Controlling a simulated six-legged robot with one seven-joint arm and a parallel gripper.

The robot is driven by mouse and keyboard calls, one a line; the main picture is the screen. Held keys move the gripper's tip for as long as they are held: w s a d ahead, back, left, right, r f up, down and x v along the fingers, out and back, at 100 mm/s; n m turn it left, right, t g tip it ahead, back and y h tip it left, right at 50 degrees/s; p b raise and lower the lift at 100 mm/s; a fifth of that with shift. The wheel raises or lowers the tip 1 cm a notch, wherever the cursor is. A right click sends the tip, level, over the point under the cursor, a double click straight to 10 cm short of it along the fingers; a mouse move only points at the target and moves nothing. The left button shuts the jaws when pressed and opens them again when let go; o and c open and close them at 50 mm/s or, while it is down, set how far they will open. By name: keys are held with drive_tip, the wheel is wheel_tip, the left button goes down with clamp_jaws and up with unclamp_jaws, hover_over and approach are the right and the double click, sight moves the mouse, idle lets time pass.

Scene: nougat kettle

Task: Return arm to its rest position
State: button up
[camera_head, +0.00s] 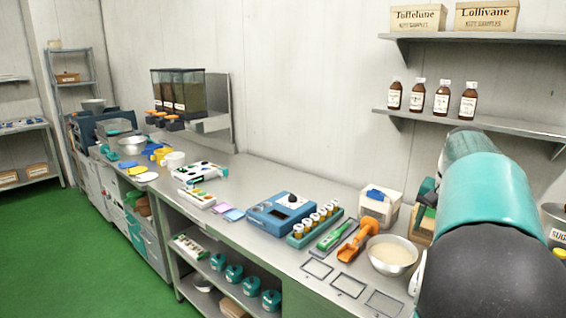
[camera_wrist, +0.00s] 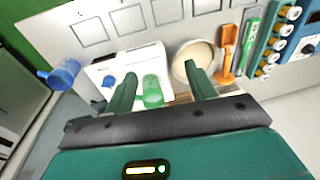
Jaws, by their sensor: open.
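My gripper (camera_wrist: 159,69) shows in the wrist view with two dark green fingers spread apart. It points down over the counter's front part. A green translucent item (camera_wrist: 152,92) shows between the fingers in that view, against a white device (camera_wrist: 130,65); I see no finger touching it. My teal and black arm (camera_head: 488,200) fills the right side of the head view, reaching over the counter. The gripper itself is not visible in the head view.
Shelves with brown bottles (camera_head: 442,97) hang above. Green floor (camera_head: 90,260) lies open at left.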

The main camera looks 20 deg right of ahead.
drive_tip(key=a+n+t, duration=0.2)
drive_tip(key=a+n, duration=0.4)
drive_tip(key=a, duration=1.7)
drive_tip(key=s+a+f+n, duration=0.3)
drive_tip(key=s+a+f, duration=0.1)
drive_tip(key=a, duration=0.4)
drive_tip(key=s+a+f+n+t, duration=0.1)
drive_tip(key=s+a+f+n, duration=0.2)
drive_tip(key=a, duration=0.5)
drive_tip(key=shift+s+a+f+t, duration=0.3)
drive_tip(key=shift+s+f, duration=0.2)
drive_tip(key=shift+s, duration=0.7)
